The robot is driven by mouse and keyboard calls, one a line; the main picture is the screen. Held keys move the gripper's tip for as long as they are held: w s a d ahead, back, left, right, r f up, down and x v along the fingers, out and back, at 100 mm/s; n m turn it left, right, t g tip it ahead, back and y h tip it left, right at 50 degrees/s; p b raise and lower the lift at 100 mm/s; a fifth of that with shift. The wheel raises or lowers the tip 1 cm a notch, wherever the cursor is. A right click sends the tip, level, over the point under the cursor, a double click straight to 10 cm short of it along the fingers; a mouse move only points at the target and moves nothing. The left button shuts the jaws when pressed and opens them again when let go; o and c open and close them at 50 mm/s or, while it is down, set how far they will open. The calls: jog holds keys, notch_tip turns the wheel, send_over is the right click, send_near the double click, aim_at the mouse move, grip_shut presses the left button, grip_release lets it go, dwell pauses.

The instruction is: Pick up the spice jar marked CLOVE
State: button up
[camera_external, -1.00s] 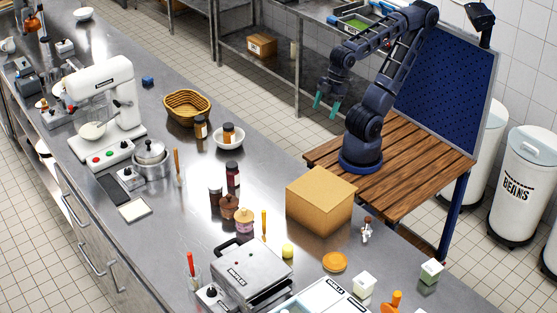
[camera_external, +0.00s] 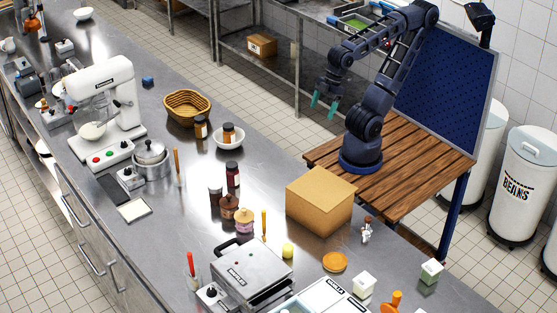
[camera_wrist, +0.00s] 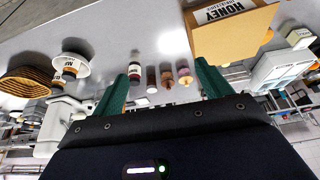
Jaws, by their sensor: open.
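Several spice jars stand on the steel counter; no label reads clearly as CLOVE. A dark jar with a red and white label (camera_external: 232,174) stands mid-counter, with a dark brown jar (camera_external: 215,195) near it. An orange-brown jar (camera_external: 228,133) is in a white bowl (camera_external: 229,144), and another jar (camera_external: 200,127) stands beside the wicker basket. My gripper (camera_external: 324,104) is open and empty, high beyond the counter's far side. In the wrist view, the red-and-white-labelled jar (camera_wrist: 135,70) and the dark brown jar (camera_wrist: 152,78) show between the green fingers, some distance off.
Two brown-topped containers (camera_external: 229,206) (camera_external: 244,221) stand close to the dark brown jar. The wicker basket (camera_external: 187,106) lies behind.

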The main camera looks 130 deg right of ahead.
jog(key=w+d+m, duration=0.2)
jog(key=w+d, duration=0.5)
jog(key=w, duration=0.3)
jog(key=m+g+h, duration=0.2)
jog(key=m+h, duration=0.1)
jog(key=m, duration=0.4)
send_near(199, 124)
jog(key=s+d+f, duration=0.1)
jog(key=s, duration=0.1)
jog(key=x, duration=0.5)
jog(key=shift+w+d, duration=0.15)
jog(key=shift+w, duration=0.1)
jog(key=shift+t, duration=0.3)
jog(key=shift+d+x, duration=0.15)
jog(key=shift+x, duration=1.3)
jog(key=shift+d+x, duration=0.15)
jog(key=shift+x, duration=1.25)
jog(key=shift+r, duration=0.1)
jog(key=shift+c, duration=0.5)
jog(key=c, duration=1.1)
